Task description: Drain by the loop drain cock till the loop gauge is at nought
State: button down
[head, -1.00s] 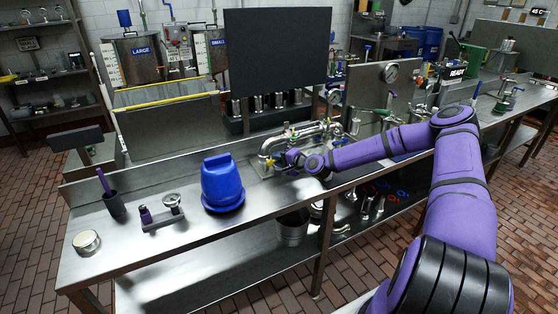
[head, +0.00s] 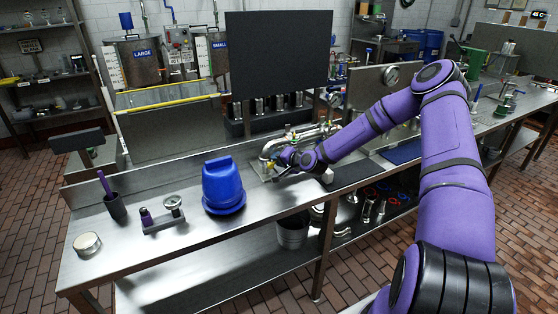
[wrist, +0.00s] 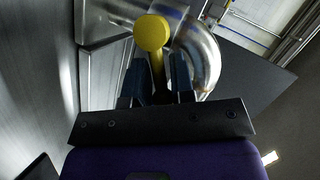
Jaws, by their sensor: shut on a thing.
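The pipe loop (head: 303,136) of shiny metal stands on the steel bench in the head view. A yellow-knobbed handle (wrist: 152,33), which I take for the loop drain cock, stands up between my two dark fingers in the wrist view. My gripper (wrist: 157,80) is shut on the handle's stem, below the knob, with a curved pipe (wrist: 203,60) just behind. In the head view my gripper (head: 284,160) is small at the low left end of the loop. A small round gauge (head: 333,97) stands behind the loop; its needle is too small to read.
A blue container (head: 223,184) stands on the bench left of the loop. A metal bucket (head: 292,230) is on the shelf below. A large dark panel (head: 278,55) rises behind. A larger gauge (head: 391,76) is on a panel to the right.

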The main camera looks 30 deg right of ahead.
jog(key=c, duration=1.2)
grip_release()
